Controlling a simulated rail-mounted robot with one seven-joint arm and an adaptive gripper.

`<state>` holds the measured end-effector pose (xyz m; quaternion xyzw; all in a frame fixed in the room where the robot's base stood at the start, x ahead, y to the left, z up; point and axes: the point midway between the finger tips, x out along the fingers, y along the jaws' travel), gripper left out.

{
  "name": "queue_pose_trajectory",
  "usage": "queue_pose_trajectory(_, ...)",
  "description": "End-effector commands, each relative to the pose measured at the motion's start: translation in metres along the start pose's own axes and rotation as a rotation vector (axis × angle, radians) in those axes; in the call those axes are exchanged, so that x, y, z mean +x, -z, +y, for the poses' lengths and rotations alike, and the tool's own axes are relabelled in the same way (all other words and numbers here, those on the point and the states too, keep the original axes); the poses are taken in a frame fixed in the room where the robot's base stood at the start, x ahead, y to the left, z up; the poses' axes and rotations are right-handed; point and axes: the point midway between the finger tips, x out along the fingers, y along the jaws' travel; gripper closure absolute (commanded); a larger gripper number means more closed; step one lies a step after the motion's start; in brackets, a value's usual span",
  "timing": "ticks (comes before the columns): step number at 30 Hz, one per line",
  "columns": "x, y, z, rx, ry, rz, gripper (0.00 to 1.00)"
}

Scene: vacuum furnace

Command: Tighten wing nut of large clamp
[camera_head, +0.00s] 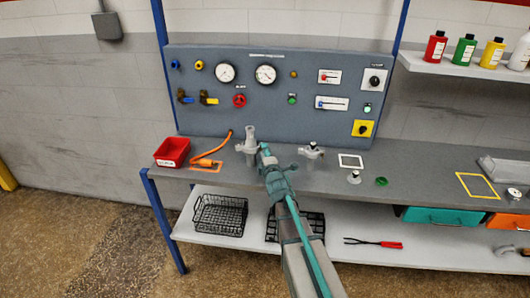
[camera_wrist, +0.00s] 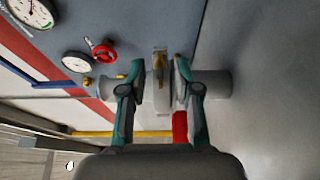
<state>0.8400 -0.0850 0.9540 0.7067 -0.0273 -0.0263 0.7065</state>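A grey pipe fitting (camera_head: 250,137) stands upright on the bench in the head view. In the wrist view it shows as a grey pipe (camera_wrist: 220,84) lying across the picture. The large clamp with its brownish wing nut (camera_wrist: 159,62) sits around this pipe, between my fingers. My gripper (camera_wrist: 160,82) is open, with one teal finger on each side of the clamp and narrow gaps showing. In the head view my gripper (camera_head: 264,150) is just right of the fitting and hides part of it. The clamp is too small to make out there.
A second fitting (camera_head: 311,152) stands close to the right of my gripper. A red bin (camera_head: 172,152) and an orange-handled hose tool (camera_head: 211,150) lie to the left. The gauge panel (camera_head: 215,118) rises behind.

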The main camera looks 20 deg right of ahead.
Motion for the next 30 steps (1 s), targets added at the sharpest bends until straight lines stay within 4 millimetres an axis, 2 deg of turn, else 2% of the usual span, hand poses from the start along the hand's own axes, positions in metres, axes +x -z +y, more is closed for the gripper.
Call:
queue_pose_trajectory(2, -0.0003, 0.0, -0.0002, 0.0, 0.0, 0.0, 0.68)
queue_pose_trajectory(8, -0.0004, -0.0001, -0.0002, 0.0, 0.0, 0.0, 1.0)
queue_pose_trajectory(16, -0.0005, -0.0001, -0.0011, 0.011, 0.0, 0.0, 1.0)
queue_pose_trajectory(24, -0.0007, -0.0003, -0.0016, 0.126, 0.0, -0.001, 1.0)
queue_pose_trajectory(30, -0.0005, -0.0003, -0.0001, 0.134, 0.0, -0.001, 1.0)
